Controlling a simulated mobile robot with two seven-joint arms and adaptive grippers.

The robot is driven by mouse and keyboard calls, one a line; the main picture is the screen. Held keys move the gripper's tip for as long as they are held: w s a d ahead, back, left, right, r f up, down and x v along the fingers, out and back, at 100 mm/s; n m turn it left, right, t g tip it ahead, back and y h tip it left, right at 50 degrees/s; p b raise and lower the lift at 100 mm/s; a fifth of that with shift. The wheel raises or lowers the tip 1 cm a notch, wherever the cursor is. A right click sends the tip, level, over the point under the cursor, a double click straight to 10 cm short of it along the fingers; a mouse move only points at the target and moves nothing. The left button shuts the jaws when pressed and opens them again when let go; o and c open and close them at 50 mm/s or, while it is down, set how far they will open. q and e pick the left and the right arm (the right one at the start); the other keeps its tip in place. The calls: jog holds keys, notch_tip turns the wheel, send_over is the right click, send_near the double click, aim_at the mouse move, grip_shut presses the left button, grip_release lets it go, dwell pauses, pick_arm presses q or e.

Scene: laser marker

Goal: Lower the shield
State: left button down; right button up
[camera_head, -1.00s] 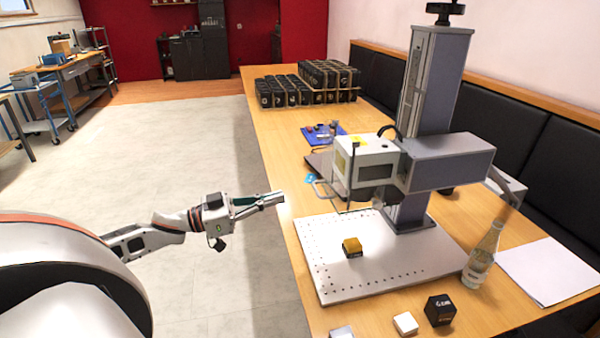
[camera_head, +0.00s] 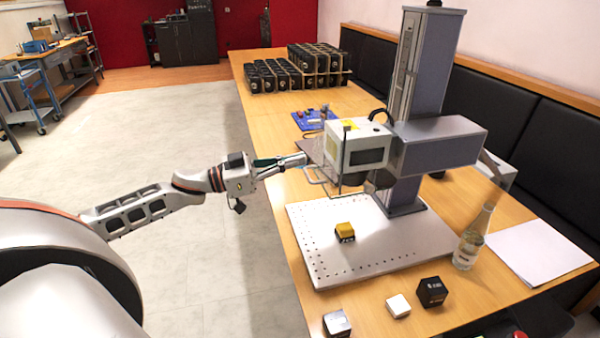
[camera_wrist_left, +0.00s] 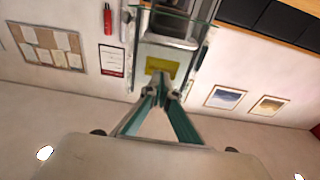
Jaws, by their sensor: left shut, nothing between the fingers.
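The laser marker's head (camera_head: 358,148) is a white box on a grey arm above the perforated base plate (camera_head: 320,262). The shield (camera_head: 318,182) shows as a thin metal-edged frame sticking out to the left from the head's lower front. Its clear panel is hard to make out. In the left wrist view a metal-edged glass panel (camera_wrist_left: 133,50) spans the top centre. My left gripper (camera_head: 303,158) is shut and empty, with its tips close to the frame's left end. In the left wrist view its fingertips (camera_wrist_left: 162,82) meet just below a yellow label. Contact cannot be told.
A yellow-topped block (camera_head: 345,232) sits on the base plate. A glass bottle (camera_head: 470,240), a white block (camera_head: 398,306), a black block (camera_head: 431,291) and a paper sheet (camera_head: 540,250) lie to the right and front. Floor left of the table is clear.

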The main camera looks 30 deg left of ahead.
aim_at(322, 167)
pick_arm(q)
jog(key=shift+x, duration=0.95)
notch_tip(322, 167, down, 4)
jog(key=shift+s+a+r, duration=0.15)
jog(key=shift+r, duration=0.1)
jog(key=shift+f, duration=0.2)
